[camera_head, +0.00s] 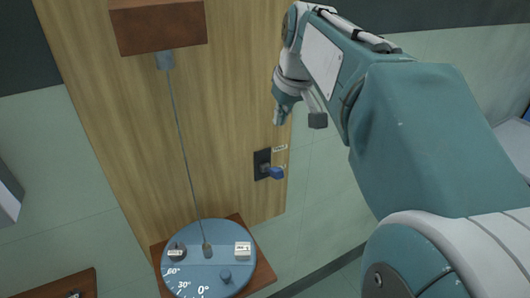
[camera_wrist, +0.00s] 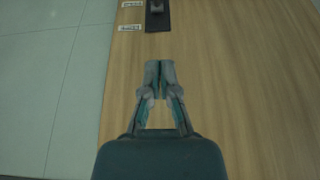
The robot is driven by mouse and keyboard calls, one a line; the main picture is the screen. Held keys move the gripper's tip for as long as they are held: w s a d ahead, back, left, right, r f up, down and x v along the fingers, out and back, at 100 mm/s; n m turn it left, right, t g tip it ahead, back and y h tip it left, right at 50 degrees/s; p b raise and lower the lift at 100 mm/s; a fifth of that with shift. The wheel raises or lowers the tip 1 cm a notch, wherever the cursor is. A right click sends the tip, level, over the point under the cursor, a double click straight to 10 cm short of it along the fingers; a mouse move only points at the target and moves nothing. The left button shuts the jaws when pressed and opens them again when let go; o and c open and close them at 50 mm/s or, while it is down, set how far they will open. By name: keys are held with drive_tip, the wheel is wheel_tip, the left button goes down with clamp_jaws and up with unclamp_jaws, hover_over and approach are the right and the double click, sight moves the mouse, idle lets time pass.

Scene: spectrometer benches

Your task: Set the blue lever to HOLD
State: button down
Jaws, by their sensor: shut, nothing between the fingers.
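The blue lever (camera_head: 276,173) sticks out from a dark plate (camera_head: 262,163) on the wooden panel, near its right edge, in the head view. Two small white labels (camera_head: 280,148) sit beside the plate; their words are too small to read. In the wrist view the dark plate (camera_wrist: 157,16) is at the top edge, with labels (camera_wrist: 130,28) to its left; the blue of the lever is not clear there. My gripper (camera_wrist: 159,66) is shut and empty in front of the bare wood. In the head view my gripper (camera_head: 279,119) is above the lever, apart from it.
A blue round dial table (camera_head: 222,277) with degree marks and small blocks stands below the panel. A thin rod (camera_head: 183,150) runs down to it from a brown box (camera_head: 158,27). The wooden panel (camera_head: 230,110) is bare between the rod and the lever.

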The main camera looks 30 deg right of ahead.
hover_over(280, 172)
drive_tip(key=w, duration=0.3)
wheel_tip(280, 172, down, 10)
drive_tip(key=shift+w, duration=0.1)
drive_tip(key=shift+s+a+f, duration=0.1)
drive_tip(key=shift+s+f, duration=0.2)
drive_tip(key=shift+f, duration=0.2)
drive_tip(key=shift+s+a+f, duration=0.1)
drive_tip(key=shift+s+f, duration=0.2)
drive_tip(key=shift+f, duration=0.2)
drive_tip(key=shift+s+d+f, duration=0.15)
drive_tip(key=shift+s+f, duration=0.1)
drive_tip(key=shift+f, duration=0.3)
drive_tip(key=shift+s+f+t, duration=0.25)
drive_tip(key=shift+f+t, duration=0.05)
drive_tip(key=shift+t, duration=0.2)
drive_tip(key=shift+s+f+t, duration=0.55)
drive_tip(key=shift+f+t, duration=0.2)
drive_tip(key=shift+t, duration=0.25)
drive_tip(key=f, duration=0.1)
drive_tip(key=s+f, duration=0.1)
drive_tip(key=shift+f, duration=0.4)
drive_tip(key=shift+r, duration=0.15)
